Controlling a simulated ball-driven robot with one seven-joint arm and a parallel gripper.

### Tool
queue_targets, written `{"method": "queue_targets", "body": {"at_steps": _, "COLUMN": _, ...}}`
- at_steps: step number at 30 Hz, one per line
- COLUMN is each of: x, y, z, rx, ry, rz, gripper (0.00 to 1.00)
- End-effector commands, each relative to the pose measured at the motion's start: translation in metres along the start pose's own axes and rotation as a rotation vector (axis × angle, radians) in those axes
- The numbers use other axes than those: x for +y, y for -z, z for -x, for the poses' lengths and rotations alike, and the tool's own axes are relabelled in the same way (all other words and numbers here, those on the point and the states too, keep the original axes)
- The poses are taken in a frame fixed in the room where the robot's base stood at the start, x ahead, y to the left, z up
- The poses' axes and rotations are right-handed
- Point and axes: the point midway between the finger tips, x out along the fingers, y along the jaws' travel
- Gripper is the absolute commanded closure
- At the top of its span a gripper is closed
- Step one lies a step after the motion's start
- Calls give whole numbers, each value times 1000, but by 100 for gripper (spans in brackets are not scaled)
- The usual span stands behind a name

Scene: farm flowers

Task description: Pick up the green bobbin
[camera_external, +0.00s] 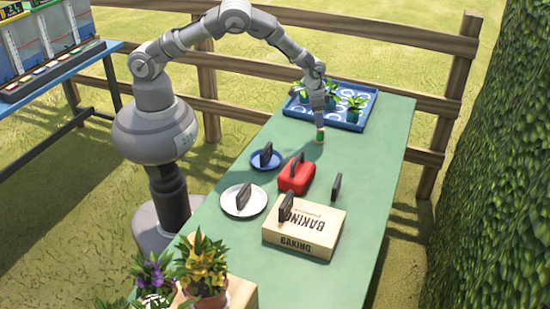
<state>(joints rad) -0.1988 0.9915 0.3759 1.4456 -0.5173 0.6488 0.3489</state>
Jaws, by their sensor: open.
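The green bobbin (320,134) is a small green piece with pale ends. It stands on the green table (375,190), in front of the blue tray. My gripper (319,122) points down from above, with its tip right over the bobbin. The jaws are open, but at this size the fingers are hard to make out. I cannot tell whether they are around the bobbin or just above it.
The blue tray (290,110) with potted plants stands close behind the gripper. Nearer are a blue plate (254,163), a red case (297,178), a white plate (230,208), a baking box (318,225) and an upright dark piece (337,186). The table's right side is clear.

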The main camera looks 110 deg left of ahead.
Motion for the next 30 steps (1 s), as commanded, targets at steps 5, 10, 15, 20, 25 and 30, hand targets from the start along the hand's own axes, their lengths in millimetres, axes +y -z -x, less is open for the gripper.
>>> {"method": "queue_targets", "body": {"at_steps": 5, "x": 2, "y": 0, "z": -22, "rx": 0, "ry": -1, "rz": 0, "gripper": 43}}
{"method": "queue_targets", "body": {"at_steps": 10, "x": 6, "y": 1, "z": -50, "rx": 0, "ry": 0, "rz": -1, "gripper": 43}}
{"method": "queue_targets", "body": {"at_steps": 15, "x": 5, "y": 2, "z": -67, "rx": 1, "ry": -1, "rz": -1, "gripper": 43}}
{"method": "queue_targets", "body": {"at_steps": 20, "x": 5, "y": 2, "z": -65, "rx": 2, "ry": -1, "rz": -1, "gripper": 43}}
{"method": "queue_targets", "body": {"at_steps": 25, "x": 5, "y": 2, "z": -65, "rx": 2, "ry": -1, "rz": -1, "gripper": 77}}
{"method": "queue_targets", "body": {"at_steps": 30, "x": 5, "y": 2, "z": -65, "rx": 2, "ry": -1, "rz": -1, "gripper": 97}}
